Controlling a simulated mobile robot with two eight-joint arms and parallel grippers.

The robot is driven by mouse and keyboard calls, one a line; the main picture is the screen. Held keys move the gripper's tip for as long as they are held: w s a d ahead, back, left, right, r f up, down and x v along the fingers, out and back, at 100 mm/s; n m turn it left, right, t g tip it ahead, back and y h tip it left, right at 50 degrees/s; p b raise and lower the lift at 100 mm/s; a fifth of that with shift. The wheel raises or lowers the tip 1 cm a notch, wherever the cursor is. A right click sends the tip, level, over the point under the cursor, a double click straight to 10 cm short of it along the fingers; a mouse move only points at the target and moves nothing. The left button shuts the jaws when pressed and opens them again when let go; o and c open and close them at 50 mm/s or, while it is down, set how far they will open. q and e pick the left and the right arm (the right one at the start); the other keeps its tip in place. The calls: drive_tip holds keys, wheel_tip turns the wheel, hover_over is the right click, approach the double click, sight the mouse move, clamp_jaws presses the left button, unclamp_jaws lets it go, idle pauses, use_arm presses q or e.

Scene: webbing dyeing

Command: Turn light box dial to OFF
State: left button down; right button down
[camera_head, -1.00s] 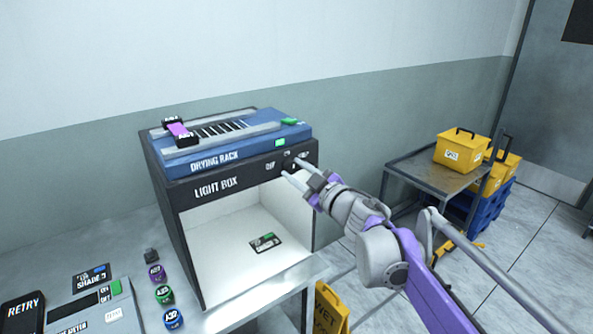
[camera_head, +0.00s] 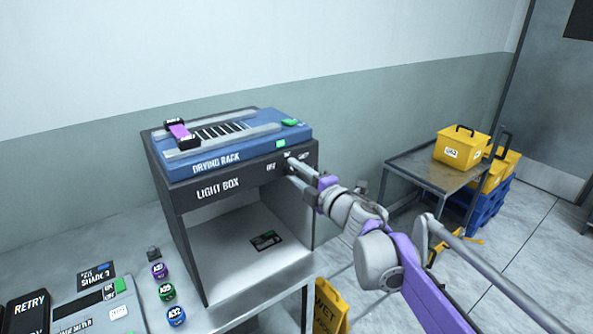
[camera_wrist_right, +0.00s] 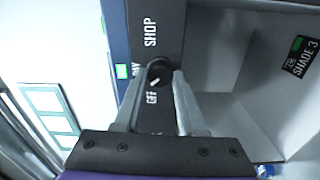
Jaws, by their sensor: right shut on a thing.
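The light box (camera_head: 180,235) is a dark, open-fronted cabinet with a dim grey inside. Its small black dial (camera_wrist_right: 160,70) sits on the upper front panel, among the labels OFF, DAY and SHOP. In the right wrist view the dial's white mark slants toward the OFF label. My right gripper (camera_head: 292,178) is at the panel's right end; in the right wrist view its two fingers (camera_wrist_right: 159,80) are shut on the dial, one on each side. In the head view the gripper partly hides the dial. My left gripper is not in view.
A blue drying rack (camera_head: 235,147) lies on top of the light box. A card (camera_head: 266,240) lies inside. Several small labelled jars (camera_head: 167,292) and a meter (camera_head: 98,309) stand on the table to the left. A cart (camera_head: 425,178) with a yellow box (camera_head: 462,149) stands at right.

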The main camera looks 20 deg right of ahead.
drive_tip(key=shift+n, duration=0.8)
drive_tip(key=c, duration=0.5)
unclamp_jaws()
drive_tip(key=shift+s, duration=0.15)
drive_tip(key=v, duration=1)
drive_tip(key=shift+s+b, duration=0.3)
drive_tip(key=shift+b, duration=0.1)
drive_tip(key=shift+d, duration=0.15)
